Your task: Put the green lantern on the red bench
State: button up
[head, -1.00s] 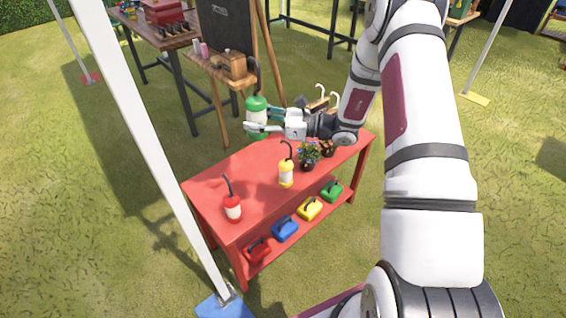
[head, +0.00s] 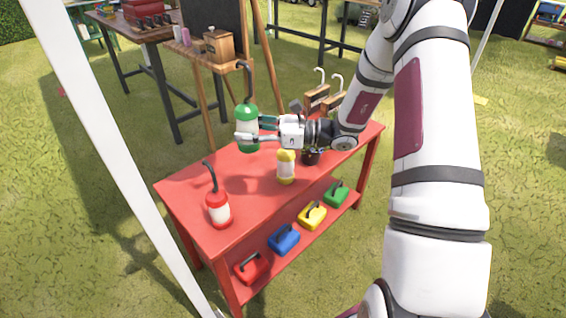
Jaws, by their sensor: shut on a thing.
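The green lantern (head: 247,127) has a green top and base, a pale middle and a dark hooked handle. My gripper (head: 254,129) is shut on it and holds it upright, over the back part of the red bench (head: 250,190). Whether its base touches the bench top cannot be told. A red lantern (head: 218,208) stands at the bench's left front. A yellow lantern (head: 286,167) stands near the middle, its upper part hidden behind my gripper and arm.
A potted plant (head: 311,156) stands right of the yellow lantern, partly hidden by my arm. Red, blue (head: 285,239), yellow and green boxes with handles sit on the lower shelf. A white pole (head: 105,140) rises at left. An easel (head: 213,85) stands behind. The bench top between the red and yellow lanterns is clear.

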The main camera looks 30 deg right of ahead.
notch_tip(320, 180, down, 7)
jog(key=b, duration=1.6)
send_over(256, 199)
jog(key=shift+n+g, duration=0.3)
notch_tip(256, 199, down, 12)
jog(key=shift+r, duration=0.1)
jog(key=shift+p, duration=0.35)
jog(key=o, duration=1.4)
